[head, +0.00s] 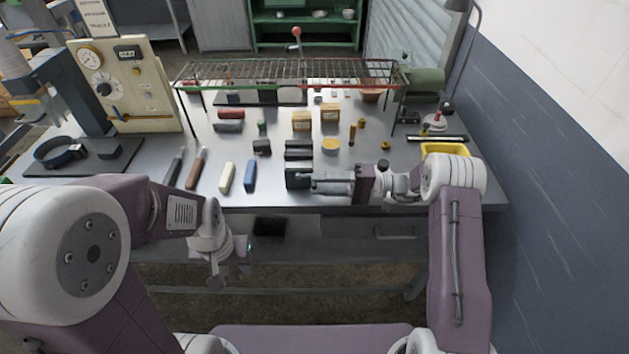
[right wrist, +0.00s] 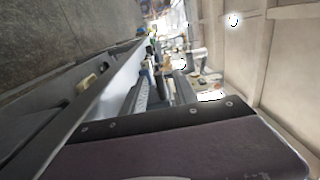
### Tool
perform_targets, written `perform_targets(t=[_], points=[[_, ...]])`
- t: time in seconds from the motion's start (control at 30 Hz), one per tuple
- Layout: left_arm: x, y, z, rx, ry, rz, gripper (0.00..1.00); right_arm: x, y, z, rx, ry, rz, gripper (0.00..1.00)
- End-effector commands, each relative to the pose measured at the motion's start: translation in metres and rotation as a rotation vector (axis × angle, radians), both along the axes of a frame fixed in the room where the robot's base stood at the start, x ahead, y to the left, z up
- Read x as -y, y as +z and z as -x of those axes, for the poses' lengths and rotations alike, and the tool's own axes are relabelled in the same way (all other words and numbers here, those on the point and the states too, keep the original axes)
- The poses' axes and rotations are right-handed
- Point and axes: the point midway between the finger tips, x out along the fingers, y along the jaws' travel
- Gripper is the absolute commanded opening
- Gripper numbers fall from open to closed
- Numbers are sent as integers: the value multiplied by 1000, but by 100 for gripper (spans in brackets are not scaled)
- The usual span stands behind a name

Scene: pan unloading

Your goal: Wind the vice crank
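The vice (head: 298,152) is a dark block with several jaw-like plates at the front middle of the bench in the head view. Its crank is not clearly visible and may be hidden behind my right gripper. My right gripper (head: 318,183) comes in from the right, its silver fingers pointing left close beside the lower front of the vice. Whether they hold anything cannot be made out. In the right wrist view, grey finger-like parts (right wrist: 140,92) show beyond the dark gripper body, too cluttered to read. My left gripper (head: 246,250) hangs below the bench's front edge, apart from the vice; its fingers are unclear.
Left of the vice lie a blue block (head: 250,176), a cream block (head: 227,178) and two long-handled tools (head: 196,168). Wooden blocks (head: 302,121) stand behind it. A wire rack (head: 290,72) spans the back. A yellow bin (head: 445,149) sits at the right.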

Motion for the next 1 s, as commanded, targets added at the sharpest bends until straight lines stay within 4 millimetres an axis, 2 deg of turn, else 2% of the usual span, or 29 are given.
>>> perform_targets(t=[0.13,0.4,0.43,0.53,0.57,1.0], points=[[0,4,0,0,0,0,36,-17,1,0,-1,1,0,35],[0,4,0,0,0,0,36,-20,0,0,0,0,0,35],[0,4,0,0,0,0,36,-20,0,0,0,0,0,32],[0,4,0,0,0,0,36,-20,0,0,0,0,0,5],[0,4,0,0,0,0,36,-20,0,0,0,0,0,0],[0,12,0,0,0,0,36,-20,7,0,3,0,65,0]])
